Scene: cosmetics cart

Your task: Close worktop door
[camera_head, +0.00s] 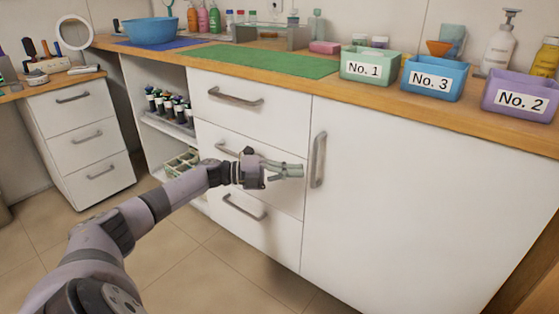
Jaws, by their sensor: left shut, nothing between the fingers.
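The worktop door (400,190) is a large white panel under the right part of the wooden worktop. It looks flush with the cabinet front, with no visible gap. Its vertical metal handle (318,160) is near its left edge. My left gripper (302,170) is shut and empty, just left of the handle and in front of the drawer fronts. I cannot tell whether its fingertips touch anything. My right gripper is out of view.
White drawers (240,103) with metal handles stand left of the door, beside an open shelf with bottles (170,107). A separate drawer unit (85,140) stands at the left. Green, blue and purple bins (383,67) sit on the worktop. Tiled floor in front is clear.

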